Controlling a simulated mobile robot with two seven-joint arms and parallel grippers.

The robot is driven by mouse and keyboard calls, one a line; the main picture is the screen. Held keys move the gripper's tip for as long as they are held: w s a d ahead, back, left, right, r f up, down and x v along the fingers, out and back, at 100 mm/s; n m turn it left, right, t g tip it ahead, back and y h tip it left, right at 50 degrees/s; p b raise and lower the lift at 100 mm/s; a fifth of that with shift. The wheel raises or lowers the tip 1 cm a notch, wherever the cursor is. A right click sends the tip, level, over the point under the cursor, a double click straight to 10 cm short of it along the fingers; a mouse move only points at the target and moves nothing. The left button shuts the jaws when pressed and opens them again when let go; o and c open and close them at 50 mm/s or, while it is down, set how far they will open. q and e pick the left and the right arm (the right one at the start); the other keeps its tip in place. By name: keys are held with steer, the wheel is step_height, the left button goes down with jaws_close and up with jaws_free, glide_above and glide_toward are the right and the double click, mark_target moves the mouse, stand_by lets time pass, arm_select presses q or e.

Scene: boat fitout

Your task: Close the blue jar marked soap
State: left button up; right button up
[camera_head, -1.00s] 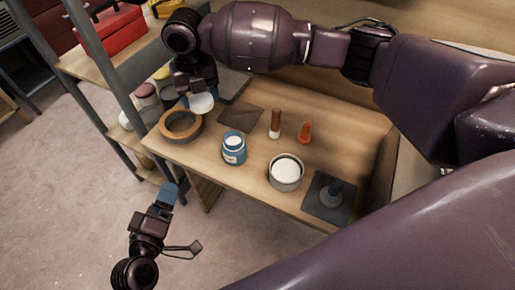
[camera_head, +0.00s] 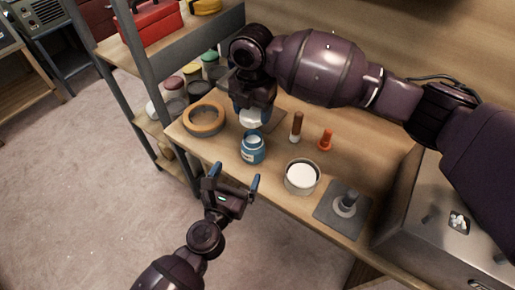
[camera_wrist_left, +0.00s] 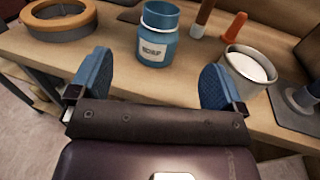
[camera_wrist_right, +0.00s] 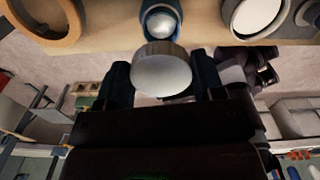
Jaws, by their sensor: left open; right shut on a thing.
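The blue jar (camera_head: 252,150) stands upright and open on the wooden bench. In the left wrist view the blue jar (camera_wrist_left: 158,35) shows a white label, too blurred to read surely. My right gripper (camera_head: 255,104) is shut on a round whitish lid (camera_head: 252,119), held above and just behind the jar, apart from it. The lid (camera_wrist_right: 161,68) also shows between the fingers in the right wrist view. My left gripper (camera_head: 232,187) is open and empty in front of the bench edge, its blue fingers pointing at the jar.
A wooden ring (camera_head: 204,119) lies left of the jar. A tin with white contents (camera_head: 301,177) stands to the right, near a grey stand on a dark mat (camera_head: 343,210). A brown marker (camera_head: 296,127) and an orange peg (camera_head: 325,139) stand behind. Shelves with several jars are at left.

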arm_select(q)
steer(key=shift+w+d, duration=0.1)
stand_by(0.4)
steer(key=x, duration=1.1)
steer(key=shift+w+d, duration=0.15)
steer(key=shift+w, duration=0.2)
steer(key=c, duration=1.3)
arm_select(e)
glide_above(254, 139)
steer(key=shift+f, duration=2.45)
